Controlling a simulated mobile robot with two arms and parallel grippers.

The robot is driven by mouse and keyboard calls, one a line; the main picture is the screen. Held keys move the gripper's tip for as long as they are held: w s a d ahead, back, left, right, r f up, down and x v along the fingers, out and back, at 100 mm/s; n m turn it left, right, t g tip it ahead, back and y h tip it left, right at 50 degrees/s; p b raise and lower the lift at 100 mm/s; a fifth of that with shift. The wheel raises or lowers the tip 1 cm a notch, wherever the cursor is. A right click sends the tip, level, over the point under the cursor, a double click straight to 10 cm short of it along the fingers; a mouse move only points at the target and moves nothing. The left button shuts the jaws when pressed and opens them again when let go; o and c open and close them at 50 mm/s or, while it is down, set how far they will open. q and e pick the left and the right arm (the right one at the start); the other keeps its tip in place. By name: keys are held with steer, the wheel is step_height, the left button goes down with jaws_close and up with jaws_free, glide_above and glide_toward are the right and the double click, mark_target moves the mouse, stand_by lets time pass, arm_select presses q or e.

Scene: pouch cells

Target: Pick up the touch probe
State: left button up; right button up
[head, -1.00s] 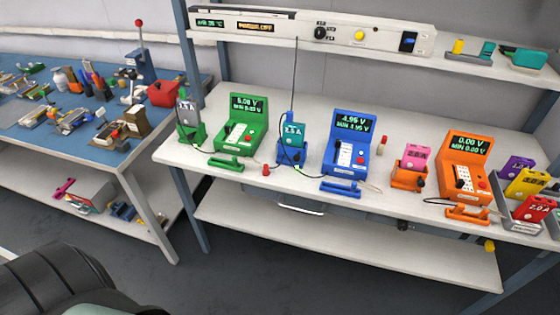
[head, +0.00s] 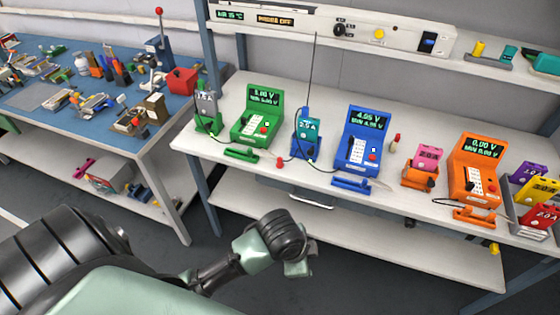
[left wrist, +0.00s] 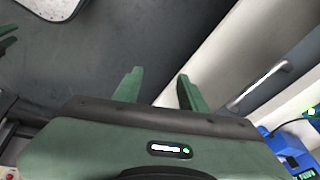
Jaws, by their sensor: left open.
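No part is labelled as the touch probe, so I cannot tell surely which it is. Candidates are the slim handle-like pieces lying at the bench front: a green one (head: 241,154), a blue one (head: 351,184) with a pale pointed piece beside it, and an orange one (head: 474,216) with a black cable. My left gripper (head: 298,264) is in front of the bench, below its top and apart from everything. In the left wrist view its two green fingers (left wrist: 157,84) are spread with nothing between them.
Green (head: 258,115), blue (head: 364,140) and orange (head: 474,170) testers stand on the white bench (head: 330,90), with pouch cells in holders beside them. A thin upright rod (head: 312,70) rises near the blue tester. A blue-topped table (head: 40,95) is at left. Floor before the bench is clear.

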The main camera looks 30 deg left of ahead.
arm_select(q)
steer(key=w+a+r+m+y, duration=0.1)
steer(key=w+a+r+m, duration=0.1)
steer(key=w+m, duration=0.45)
steer(key=m+g+y, duration=0.1)
steer(key=m+y, duration=0.3)
steer(key=m, duration=0.3)
glide_toward(280, 159)
step_height(280, 159, down, 2)
steer(key=x, duration=0.2)
steer(key=p+x, duration=0.1)
steer(key=x, duration=0.4)
steer(key=shift+w+a+f, duration=0.1)
steer(key=shift+w+a, duration=0.2)
jaws_close()
